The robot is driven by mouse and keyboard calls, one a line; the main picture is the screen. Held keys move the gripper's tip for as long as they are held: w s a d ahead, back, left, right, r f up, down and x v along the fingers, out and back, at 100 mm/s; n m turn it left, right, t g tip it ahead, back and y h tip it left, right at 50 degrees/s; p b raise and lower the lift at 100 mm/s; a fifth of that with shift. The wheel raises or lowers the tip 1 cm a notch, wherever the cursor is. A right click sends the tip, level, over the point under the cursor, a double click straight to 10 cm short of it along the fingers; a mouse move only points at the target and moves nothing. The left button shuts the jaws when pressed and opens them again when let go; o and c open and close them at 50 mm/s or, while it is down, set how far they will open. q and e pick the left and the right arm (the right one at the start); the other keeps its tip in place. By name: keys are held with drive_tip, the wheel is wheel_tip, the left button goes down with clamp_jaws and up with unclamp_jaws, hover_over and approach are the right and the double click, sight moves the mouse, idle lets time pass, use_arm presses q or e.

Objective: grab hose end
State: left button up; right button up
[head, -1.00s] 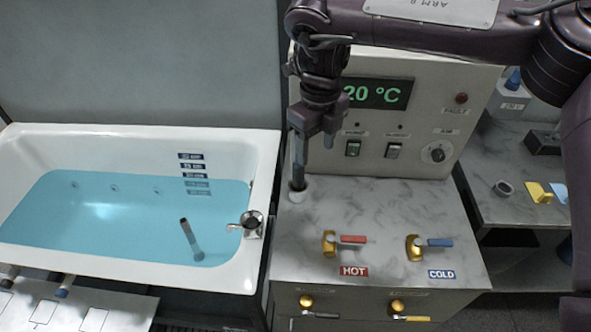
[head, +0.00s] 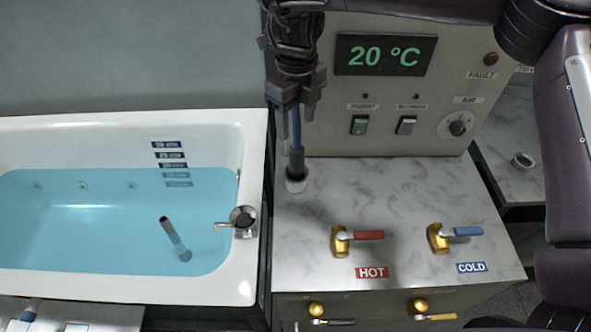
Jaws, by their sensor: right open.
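The hose end is hard to single out. A dark, blue-edged upright piece (head: 296,150) stands in a pale round socket (head: 296,184) on the marble-look counter, right of the tub. My right gripper (head: 290,125) is open and points down around or just in front of the top of this piece; I cannot tell whether the fingers touch it. A dark-topped tube (head: 166,226) stands tilted in the tub's blue water, its lower part under the surface. My left gripper is not in view.
The white bathtub (head: 200,287) fills the left. The counter (head: 410,195) carries a red-handled HOT valve (head: 342,240) and a blue-handled COLD valve (head: 438,238). Behind it stands a control panel (head: 345,95) reading 20 °C. A side table (head: 510,130) with a grey ring (head: 522,160) is at right.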

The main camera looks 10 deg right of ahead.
sight(297, 147)
drive_tip(key=shift+f+b, duration=0.4)
drive_tip(key=shift+f, duration=1.25)
drive_tip(key=f+p, duration=0.3)
drive_tip(key=f, duration=0.2)
drive_tip(key=shift+s+f, duration=0.2)
drive_tip(key=shift+f, duration=0.3)
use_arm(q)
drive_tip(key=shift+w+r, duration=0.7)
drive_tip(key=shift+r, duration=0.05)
use_arm(e)
drive_tip(key=shift+c, duration=0.4)
drive_tip(key=c, duration=1.1)
drive_tip(key=shift+o, duration=0.2)
